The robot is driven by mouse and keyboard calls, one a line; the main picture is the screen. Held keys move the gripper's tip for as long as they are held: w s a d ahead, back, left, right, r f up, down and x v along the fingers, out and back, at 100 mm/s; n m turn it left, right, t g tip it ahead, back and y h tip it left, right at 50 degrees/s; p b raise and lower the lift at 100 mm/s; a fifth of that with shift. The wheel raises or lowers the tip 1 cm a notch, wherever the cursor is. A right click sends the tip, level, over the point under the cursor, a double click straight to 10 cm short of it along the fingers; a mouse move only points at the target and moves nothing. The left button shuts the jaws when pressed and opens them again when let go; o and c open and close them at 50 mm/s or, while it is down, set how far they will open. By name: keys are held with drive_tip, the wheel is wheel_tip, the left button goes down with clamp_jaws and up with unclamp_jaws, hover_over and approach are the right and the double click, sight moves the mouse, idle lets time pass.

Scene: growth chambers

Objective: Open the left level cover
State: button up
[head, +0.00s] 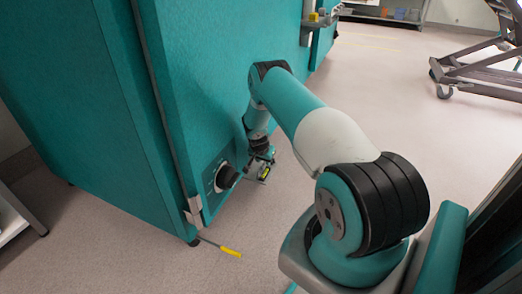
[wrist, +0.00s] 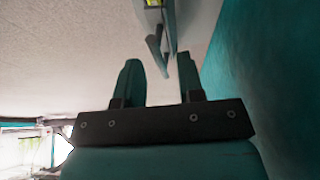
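A small yellow-green level (head: 265,173) sits in a grey bracket low beside the teal chamber, just past my gripper in the head view. In the wrist view its yellow-green part (wrist: 154,3) shows at the top edge, with thin grey and teal bars (wrist: 155,52) reaching down toward the fingers. I cannot tell which bar is the cover. My gripper (wrist: 158,68) is open and nothing shows held between its fingers; the bar ends lie just beyond the fingertips. In the head view my gripper (head: 262,153) is small and partly hidden by my arm.
The teal chamber (head: 75,90) fills the left; its wall (wrist: 260,90) is close on the right in the wrist view. A black knob (head: 228,177) and a yellow-tipped lever (head: 230,252) stick out. A wheeled cart (head: 480,75) stands far right. The floor (head: 375,95) between is clear.

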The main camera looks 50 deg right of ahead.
drive_tip(key=p+v, duration=0.6)
drive_tip(key=v, duration=1)
drive_tip(key=shift+r+p, duration=0.3)
drive_tip(key=shift+p, duration=0.05)
